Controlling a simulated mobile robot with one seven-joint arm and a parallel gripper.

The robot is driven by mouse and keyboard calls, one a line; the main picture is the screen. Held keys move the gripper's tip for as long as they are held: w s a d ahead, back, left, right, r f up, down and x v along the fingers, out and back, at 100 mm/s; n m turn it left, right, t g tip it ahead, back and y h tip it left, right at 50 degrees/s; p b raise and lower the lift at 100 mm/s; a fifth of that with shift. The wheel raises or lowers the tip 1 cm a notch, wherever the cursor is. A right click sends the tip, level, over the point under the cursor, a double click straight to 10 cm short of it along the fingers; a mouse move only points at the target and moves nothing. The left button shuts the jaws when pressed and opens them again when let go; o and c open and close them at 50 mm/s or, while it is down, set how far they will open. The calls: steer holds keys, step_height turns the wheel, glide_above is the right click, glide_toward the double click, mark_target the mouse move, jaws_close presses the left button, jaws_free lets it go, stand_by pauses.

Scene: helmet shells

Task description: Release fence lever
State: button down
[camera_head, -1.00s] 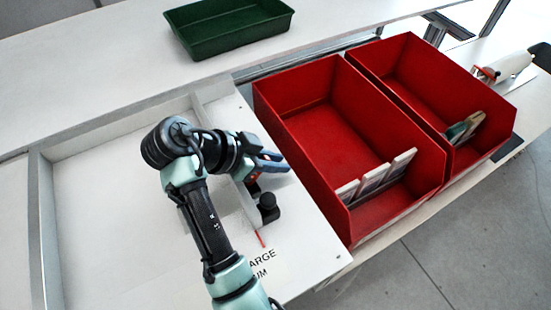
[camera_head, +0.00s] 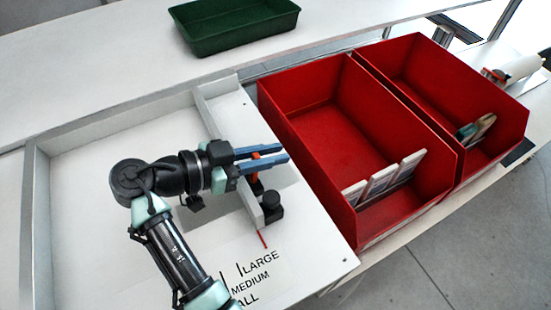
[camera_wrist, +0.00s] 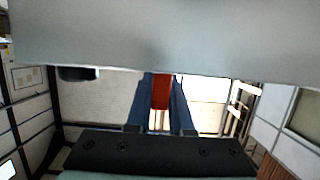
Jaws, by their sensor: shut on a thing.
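The fence (camera_head: 232,150) is a pale upright strip across the white bench board. Its orange-red lever (camera_head: 255,158) shows between the blue fingers of my gripper (camera_head: 284,153). My gripper is shut on the lever, and the fingertips reach past it to the right. In the wrist view the lever (camera_wrist: 161,92) stands between the two blue fingers (camera_wrist: 162,110). A black knob (camera_head: 271,207) sits at the near end of the fence. A thin red pointer (camera_head: 263,239) lies close to the printed LARGE, MEDIUM and partly hidden last label (camera_head: 255,270). The lever's lower part is hidden.
Two red bins (camera_head: 300,90) stand right of the board; the nearer holds pale upright plates (camera_head: 385,180). A green tray (camera_head: 235,45) sits at the back. A white bottle-like object (camera_head: 515,70) lies far right. A pale panel (camera_wrist: 160,40) fills the wrist view's top.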

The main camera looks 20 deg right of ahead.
steer(key=shift+a, duration=0.1)
steer(key=c, duration=0.8)
jaws_free()
steer(key=p+v, duration=0.1)
steer(key=v, duration=1.2)
